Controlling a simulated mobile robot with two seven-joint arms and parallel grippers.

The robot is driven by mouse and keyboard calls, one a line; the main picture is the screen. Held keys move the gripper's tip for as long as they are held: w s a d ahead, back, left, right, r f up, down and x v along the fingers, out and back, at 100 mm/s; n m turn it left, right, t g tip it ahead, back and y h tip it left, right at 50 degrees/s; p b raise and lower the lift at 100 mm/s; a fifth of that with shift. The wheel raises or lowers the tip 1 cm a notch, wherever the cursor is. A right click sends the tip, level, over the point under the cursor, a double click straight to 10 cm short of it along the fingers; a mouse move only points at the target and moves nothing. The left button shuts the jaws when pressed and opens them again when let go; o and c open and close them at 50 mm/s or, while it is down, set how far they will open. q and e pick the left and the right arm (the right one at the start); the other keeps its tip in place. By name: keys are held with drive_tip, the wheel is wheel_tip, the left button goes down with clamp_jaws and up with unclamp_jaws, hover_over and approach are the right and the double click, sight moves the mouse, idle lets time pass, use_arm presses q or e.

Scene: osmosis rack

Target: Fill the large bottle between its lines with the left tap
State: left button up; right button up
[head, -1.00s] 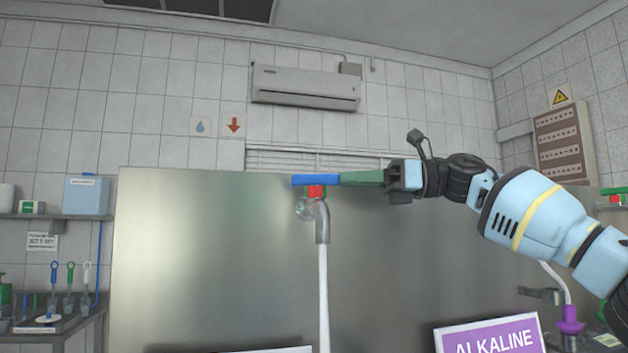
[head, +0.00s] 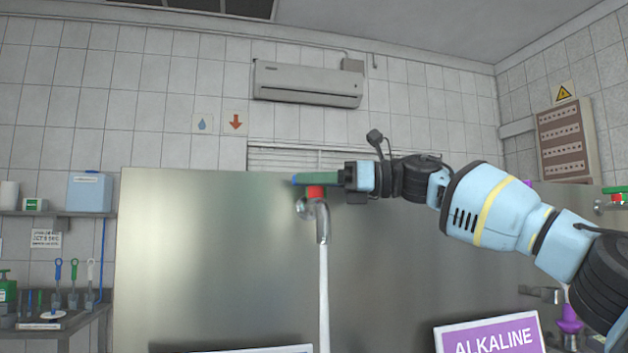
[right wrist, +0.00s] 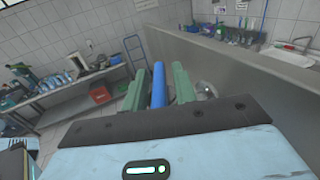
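The tap has a red collar (head: 315,192), a metal spout (head: 322,222) and a blue lever handle (head: 300,179). A steady stream of water (head: 323,290) falls from the spout and leaves the picture at the bottom. My right gripper (head: 312,179) reaches in from the right at handle height, and its green fingers hide most of the handle. In the right wrist view the blue handle (right wrist: 158,85) lies between the two green fingers, which stand apart with narrow gaps beside it. My left gripper and the large bottle are not in view.
A metal panel (head: 210,250) stands behind the tap. A purple ALKALINE sign (head: 490,335) is at the lower right. Another tap with a green handle (head: 614,190) shows at the right edge. A side bench with tools (head: 60,310) is at the left.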

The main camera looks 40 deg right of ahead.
clamp_jaws()
drive_tip(key=shift+w+f, duration=0.1)
drive_tip(key=shift+w, duration=0.05)
drive_tip(key=shift+n+g+y+b, duration=0.3)
drive_tip(key=shift+n+g+y, duration=0.4)
drive_tip(key=shift+g+y, duration=0.1)
drive_tip(key=shift+n+g+y, duration=0.3)
drive_tip(key=shift+g+y, duration=0.1)
drive_tip(key=shift+g, duration=0.1)
use_arm(q)
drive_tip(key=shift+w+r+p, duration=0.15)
drive_tip(key=shift+p, duration=0.2)
use_arm(e)
drive_tip(key=shift+s+a+r+n+g+y, duration=0.1)
drive_tip(key=shift+n+g+y, duration=0.3)
drive_tip(key=shift+n+g, duration=0.15)
drive_tip(key=shift+s+r+n+g+y, duration=0.1)
drive_tip(key=shift+n+g+y, duration=0.35)
drive_tip(key=shift+g, duration=0.1)
